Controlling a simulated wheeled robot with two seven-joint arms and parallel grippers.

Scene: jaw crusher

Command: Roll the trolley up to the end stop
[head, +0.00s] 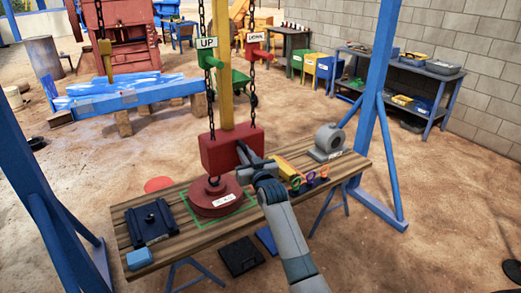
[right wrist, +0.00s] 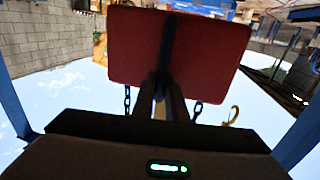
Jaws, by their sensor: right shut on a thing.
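A red block (head: 222,152) hangs on chains above the wooden table in the head view, and it fills the upper middle of the right wrist view (right wrist: 205,55). A dark upright bar (right wrist: 168,45) is on its face. My right gripper (head: 246,156) is shut on this bar, at the block's right side in the head view. Below the block, a round dark-red weight (head: 208,204) with a white label stands inside a green outline on the table. I cannot pick out the trolley or the end stop for certain. My left gripper is not in view.
The wooden table (head: 190,238) holds a dark-blue plate (head: 150,222), a light-blue block (head: 140,258), a grey ring-shaped part (head: 329,142) and small coloured items. UP (head: 207,60) and DOWN (head: 255,53) pendants hang above. Blue frame posts (head: 373,90) stand either side.

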